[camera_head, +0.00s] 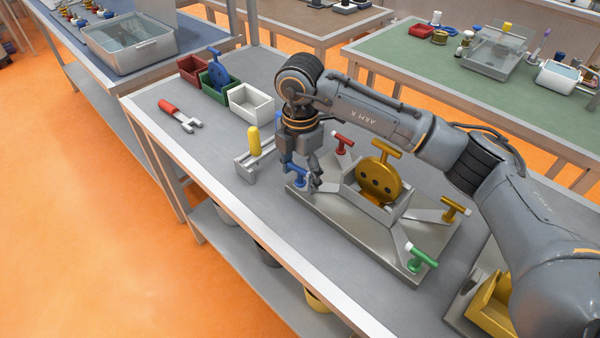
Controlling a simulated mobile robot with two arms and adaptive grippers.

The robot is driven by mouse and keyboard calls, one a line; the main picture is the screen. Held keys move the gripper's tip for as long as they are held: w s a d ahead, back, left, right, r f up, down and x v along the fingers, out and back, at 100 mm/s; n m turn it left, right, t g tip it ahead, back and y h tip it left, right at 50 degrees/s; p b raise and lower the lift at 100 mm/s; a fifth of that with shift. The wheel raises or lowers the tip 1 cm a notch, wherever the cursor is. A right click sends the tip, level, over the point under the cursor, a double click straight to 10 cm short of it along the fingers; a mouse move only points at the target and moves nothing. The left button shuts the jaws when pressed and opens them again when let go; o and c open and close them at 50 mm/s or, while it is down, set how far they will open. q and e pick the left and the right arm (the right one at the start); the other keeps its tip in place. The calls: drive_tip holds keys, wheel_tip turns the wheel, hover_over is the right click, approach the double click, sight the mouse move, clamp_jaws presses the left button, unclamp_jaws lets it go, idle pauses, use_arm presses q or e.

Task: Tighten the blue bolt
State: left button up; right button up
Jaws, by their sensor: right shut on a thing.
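The blue bolt (296,172) has a T-shaped handle and stands at the left corner of the grey metal fixture plate (350,236). My right gripper (304,180) reaches down over it from above, and its fingers are shut on the blue handle. The fingers hide part of the handle and the lower shaft. A yellow disc (377,181) with a T-handle sits upright in the block at the middle of the plate. My left gripper is out of view.
Red (342,141), yellow (453,208) and green (421,257) bolts stand around the plate. A yellow-handled tool (253,141) stands in a holder. Red, green and white bins (251,104) and a red-handled wrench (180,115) lie further left. The table's front-left strip is clear.

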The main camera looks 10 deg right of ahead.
sight(300, 168)
drive_tip(key=shift+s+f+m, duration=0.1)
drive_tip(key=shift+f+m, duration=0.05)
drive_tip(key=shift+m, duration=0.35)
drive_tip(key=o, duration=1.1)
drive_tip(key=shift+o, duration=0.2)
wheel_tip(300, 168, up, 12)
